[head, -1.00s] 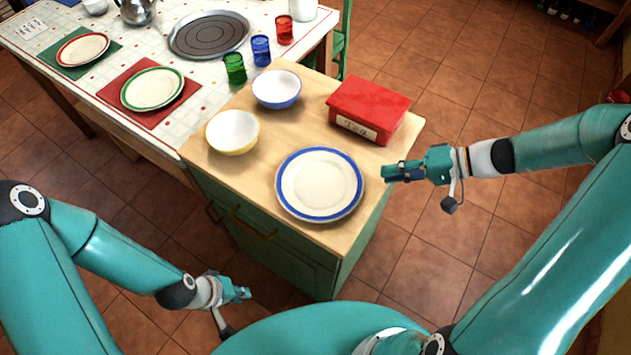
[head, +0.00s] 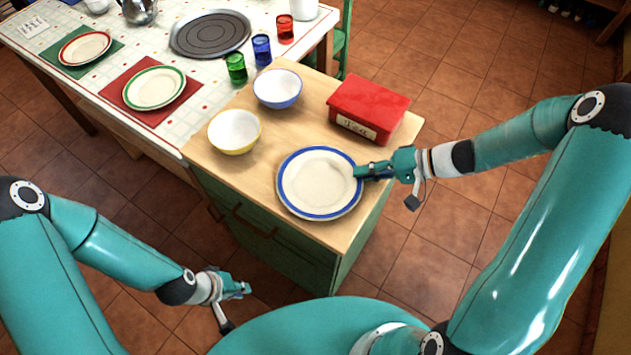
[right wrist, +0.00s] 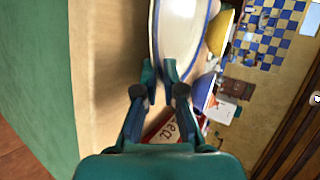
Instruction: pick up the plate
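The plate (head: 318,184), cream with a blue rim band, lies flat near the front of the wooden counter. It also shows in the right wrist view (right wrist: 182,35), cut off at the top. My right gripper (head: 361,172) is at the plate's right rim. In the right wrist view its fingertips (right wrist: 159,72) are a small gap apart and close to the rim; I cannot tell whether they touch it. My left gripper (head: 244,288) hangs low in front of the counter, away from the plate; its finger gap is too small to make out.
A red tea box (head: 368,106) stands behind the plate, close to my right gripper. A yellow bowl (head: 233,131) and a blue bowl (head: 277,88) stand to the left and behind. The counter (head: 262,180) ends just right of the plate. A set table (head: 205,80) adjoins at the back left.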

